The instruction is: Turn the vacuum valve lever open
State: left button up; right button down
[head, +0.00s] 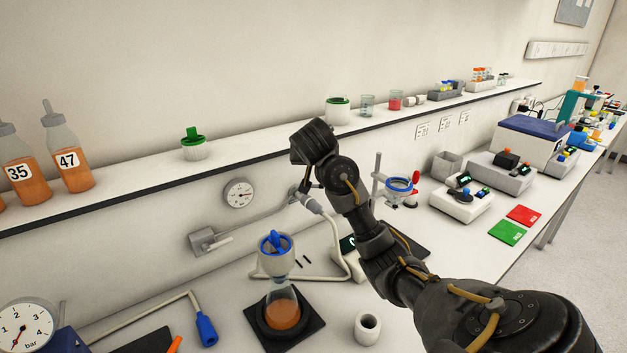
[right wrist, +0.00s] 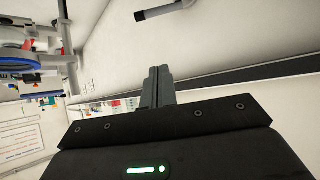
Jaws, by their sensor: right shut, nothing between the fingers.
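A grey vacuum pipe (head: 262,214) runs along the wall from a grey box (head: 203,241) up to a valve fitting (head: 296,194) with a hose on it. My right arm reaches up from the lower right, and its gripper (head: 305,185) points down close to this fitting. I cannot tell whether they touch, and the lever itself is not clearly made out. In the right wrist view the right gripper (right wrist: 158,82) has its fingers together and empty. My left gripper is out of view.
A round gauge (head: 239,193) is on the wall left of the fitting. A filter flask (head: 282,309) with a blue-topped funnel stands on a black mat below. The wall shelf (head: 250,146) runs above, with a white jar (head: 338,111) near my arm.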

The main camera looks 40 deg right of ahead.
jog(key=w+d+f+p, duration=0.1)
jog(key=f, duration=0.1)
jog(key=w+d+f+p, duration=0.1)
jog(key=f+p, duration=0.1)
jog(key=f, duration=0.1)
jog(key=w+d+f+p, duration=0.1)
jog(key=f, duration=0.1)
jog(key=shift+f, duration=0.3)
jog(key=shift+a+f, duration=0.1)
jog(key=shift+f, duration=0.05)
